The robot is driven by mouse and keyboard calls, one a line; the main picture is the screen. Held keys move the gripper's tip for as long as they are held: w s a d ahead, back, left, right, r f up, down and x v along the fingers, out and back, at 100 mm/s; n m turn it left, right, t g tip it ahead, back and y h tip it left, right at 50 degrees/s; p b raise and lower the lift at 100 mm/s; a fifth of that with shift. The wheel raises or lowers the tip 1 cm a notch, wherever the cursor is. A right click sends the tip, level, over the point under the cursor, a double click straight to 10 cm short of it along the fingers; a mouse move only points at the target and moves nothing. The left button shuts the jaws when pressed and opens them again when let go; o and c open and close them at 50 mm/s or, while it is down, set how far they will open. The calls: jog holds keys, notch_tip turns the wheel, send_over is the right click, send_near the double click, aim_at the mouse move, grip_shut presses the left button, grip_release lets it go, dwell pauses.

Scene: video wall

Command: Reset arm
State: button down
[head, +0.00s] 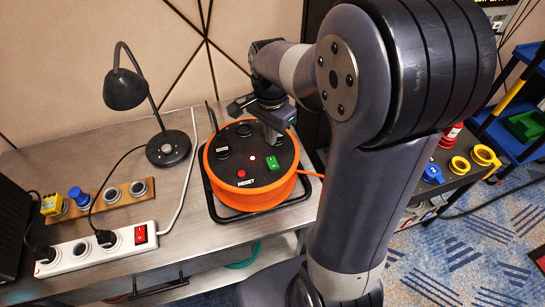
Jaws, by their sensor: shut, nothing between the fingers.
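My arm rises at the right of the head view and reaches back and left over the bench. My gripper (271,133) points down at the far right part of the orange cable reel (223,188). It is shut with nothing in it. The reel has a black top with sockets, a red button, a green switch (272,163) and the word RESET. I cannot tell whether the fingertips touch the reel's top. Part of my forearm and wrist hides the area behind the reel.
A black desk lamp (168,148) stands left of the reel. A white power strip (95,250) with a red switch and a wooden socket board (112,196) lie at the front left. A blue shelf (500,130) and a lower surface with yellow sockets (459,165) are on the right.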

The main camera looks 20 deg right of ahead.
aim_at(271, 159)
dwell(0.3)
notch_tip(271, 159, down, 7)
jog(key=b, duration=0.6)
jog(key=shift+f, duration=0.1)
jog(key=shift+r, duration=0.25)
